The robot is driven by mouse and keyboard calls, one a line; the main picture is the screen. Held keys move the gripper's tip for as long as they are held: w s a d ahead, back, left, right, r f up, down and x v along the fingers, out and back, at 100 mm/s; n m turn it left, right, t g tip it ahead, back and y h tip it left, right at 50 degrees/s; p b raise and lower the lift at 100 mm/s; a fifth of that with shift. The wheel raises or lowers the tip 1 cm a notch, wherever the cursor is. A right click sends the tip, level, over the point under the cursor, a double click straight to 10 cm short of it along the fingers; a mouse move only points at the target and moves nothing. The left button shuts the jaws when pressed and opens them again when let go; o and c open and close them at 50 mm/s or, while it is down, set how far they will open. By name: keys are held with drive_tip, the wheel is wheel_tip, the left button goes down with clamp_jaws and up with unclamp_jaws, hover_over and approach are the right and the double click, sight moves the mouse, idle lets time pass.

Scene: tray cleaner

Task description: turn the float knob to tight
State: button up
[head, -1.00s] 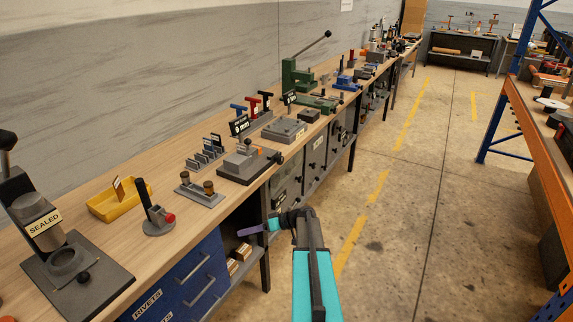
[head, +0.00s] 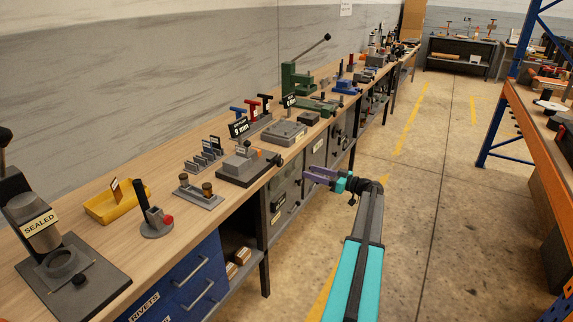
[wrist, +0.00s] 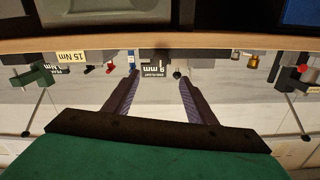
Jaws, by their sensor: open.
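My gripper (head: 310,176) is open and empty, in the aisle in front of the bench. Its two purple fingers point left toward the bench front and touch nothing. In the wrist view, the open gripper (wrist: 159,77) has the bench edge beyond its fingertips. A grey fixture (head: 238,170) with a raised block sits near the bench edge, left of my gripper. A dark round knob (head: 275,159) sticks out at its right side. A dark knob also shows near the right fingertip in the wrist view (wrist: 177,73). No float or tight marking is readable, so I cannot tell which knob is named.
The wooden bench (head: 165,170) runs along the wall. A flat grey fixture (head: 284,132), T-handled tools and a green lever press (head: 297,80) stand farther along. Blue drawers (head: 188,275) are below. The aisle floor (head: 400,190) is clear; an orange rack (head: 540,150) stands right.

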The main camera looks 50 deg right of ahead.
sight(282, 163)
drive_tip(key=shift+w, duration=0.1)
drive_tip(key=p+x, duration=0.5)
drive_tip(key=x, duration=0.8)
drive_tip(key=shift+w+a, duration=0.1)
drive_tip(key=shift+w, duration=0.25)
